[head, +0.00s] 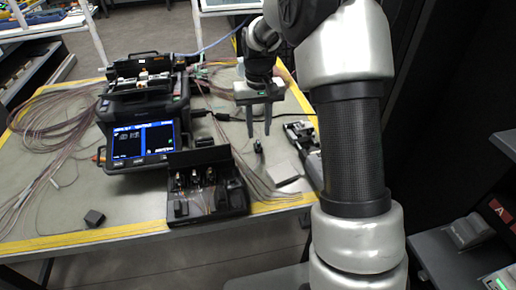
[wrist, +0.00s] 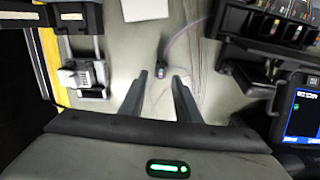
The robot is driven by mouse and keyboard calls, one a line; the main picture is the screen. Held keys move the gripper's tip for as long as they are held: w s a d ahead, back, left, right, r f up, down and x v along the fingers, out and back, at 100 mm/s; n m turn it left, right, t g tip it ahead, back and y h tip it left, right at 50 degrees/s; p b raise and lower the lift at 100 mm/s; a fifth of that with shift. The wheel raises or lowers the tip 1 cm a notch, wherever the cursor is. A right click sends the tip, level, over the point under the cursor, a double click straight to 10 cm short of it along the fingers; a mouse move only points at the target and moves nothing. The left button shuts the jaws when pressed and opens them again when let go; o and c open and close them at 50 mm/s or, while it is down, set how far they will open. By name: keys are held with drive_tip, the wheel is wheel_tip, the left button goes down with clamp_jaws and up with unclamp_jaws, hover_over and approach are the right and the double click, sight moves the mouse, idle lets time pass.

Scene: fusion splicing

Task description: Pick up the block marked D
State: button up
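No letter D is legible on anything in either view, so I cannot tell which thing is the marked block. My gripper (head: 260,134) hangs over the right part of the table, its two fingers pointing down and apart. It is open, with nothing held between the fingers. A small dark piece (head: 258,147) stands on the table just below the fingertips. In the wrist view, my gripper (wrist: 159,78) is open and this small piece (wrist: 160,71) shows between the tips. A plain dark block (head: 94,217) lies at the table's front left; no letter shows on it.
A fusion splicer (head: 142,115) with a lit screen stands at centre left. An open black case (head: 205,205) of tools sits in front of it. A red "A" label (head: 500,209) is far right.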

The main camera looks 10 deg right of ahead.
sight(258, 142)
wheel_tip(258, 142, down, 4)
drive_tip(key=shift+a+f+b, duration=0.1)
drive_tip(key=shift+b, duration=0.35)
drive_tip(key=shift+c, duration=0.5)
clamp_jaws()
